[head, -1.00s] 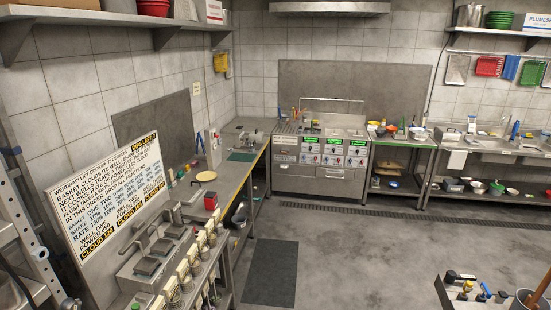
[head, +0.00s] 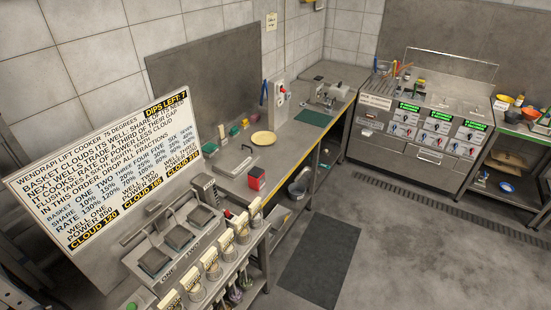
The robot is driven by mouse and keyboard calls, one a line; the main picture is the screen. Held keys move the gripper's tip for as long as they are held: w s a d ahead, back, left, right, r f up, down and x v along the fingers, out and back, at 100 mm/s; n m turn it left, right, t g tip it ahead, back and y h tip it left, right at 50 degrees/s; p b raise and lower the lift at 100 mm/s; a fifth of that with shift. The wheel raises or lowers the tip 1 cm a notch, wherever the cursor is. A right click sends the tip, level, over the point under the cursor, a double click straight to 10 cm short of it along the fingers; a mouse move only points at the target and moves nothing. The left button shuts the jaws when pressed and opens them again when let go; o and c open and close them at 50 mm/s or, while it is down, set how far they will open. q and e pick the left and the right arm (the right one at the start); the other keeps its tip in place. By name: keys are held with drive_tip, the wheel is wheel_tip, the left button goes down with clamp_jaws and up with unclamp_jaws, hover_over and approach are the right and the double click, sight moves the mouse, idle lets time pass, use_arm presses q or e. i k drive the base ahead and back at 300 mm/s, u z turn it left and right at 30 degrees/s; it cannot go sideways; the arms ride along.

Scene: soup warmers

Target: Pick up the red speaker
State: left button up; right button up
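A small red box-shaped thing with a dark front, which looks like the red speaker (head: 257,178), stands on the steel counter (head: 289,142) along the left wall. It sits near the counter's front edge, just right of a flat scale-like device. Nothing covers it. Neither of my grippers shows in the head view.
A lift cooker (head: 178,240) with a large sign (head: 110,170) stands at the near end of the counter. A yellow round plate (head: 263,138) and a green mat (head: 314,118) lie farther along. Open grey floor with a dark mat (head: 318,262) lies right of the counter.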

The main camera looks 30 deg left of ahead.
sight(256, 177)
drive_tip(key=i, duration=2.55)
drive_tip(key=u, duration=2.6)
